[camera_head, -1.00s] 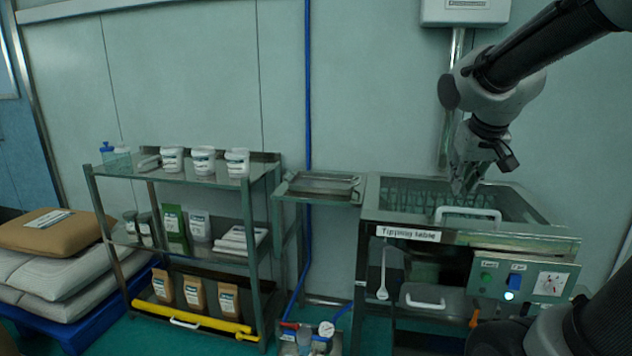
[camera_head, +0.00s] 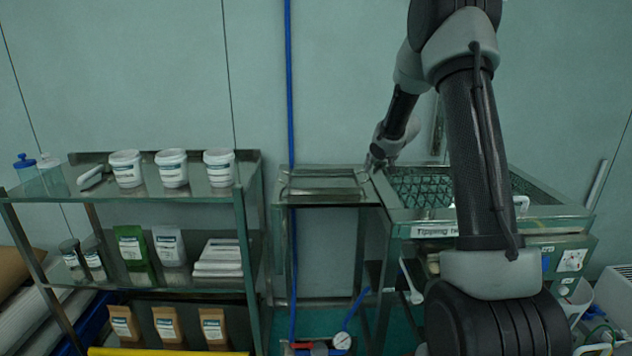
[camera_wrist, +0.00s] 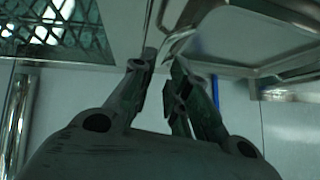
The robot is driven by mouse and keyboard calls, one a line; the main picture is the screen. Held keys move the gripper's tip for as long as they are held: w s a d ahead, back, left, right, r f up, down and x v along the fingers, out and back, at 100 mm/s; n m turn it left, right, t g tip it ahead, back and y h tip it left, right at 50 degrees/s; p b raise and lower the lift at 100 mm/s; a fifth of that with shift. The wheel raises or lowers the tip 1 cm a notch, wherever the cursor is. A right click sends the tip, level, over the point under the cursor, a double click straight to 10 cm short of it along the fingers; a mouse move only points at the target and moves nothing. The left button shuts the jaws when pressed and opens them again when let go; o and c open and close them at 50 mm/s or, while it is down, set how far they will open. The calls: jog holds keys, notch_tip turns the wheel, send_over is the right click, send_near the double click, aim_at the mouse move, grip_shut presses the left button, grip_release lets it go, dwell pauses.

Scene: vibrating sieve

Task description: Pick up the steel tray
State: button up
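The steel tray (camera_head: 322,183) is a shallow shiny tray with raised handles, lying level on a small metal side shelf between the rack and the tipping table. My gripper (camera_head: 374,164) is at the tray's right end, angled down. In the wrist view the tray (camera_wrist: 262,72) fills the upper right, and its bent handle wire lies close to my fingertips (camera_wrist: 164,56). The fingers are partly closed with a narrow gap between them. I cannot tell whether they touch the wire.
The tipping table (camera_head: 540,205) with its green mesh stands just right of the tray. A metal rack (camera_head: 215,190) with white tubs (camera_head: 172,168) stands at the left. A blue pipe (camera_head: 289,90) runs up the wall behind the shelf.

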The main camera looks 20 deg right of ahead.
jog(key=x, duration=0.7)
jog(key=shift+w+a+f, duration=0.1)
jog(key=shift+a+f, duration=0.05)
jog(key=shift+f, duration=0.25)
jog(key=shift+c, duration=0.4)
grip_shut()
jog(key=shift+r, duration=0.1)
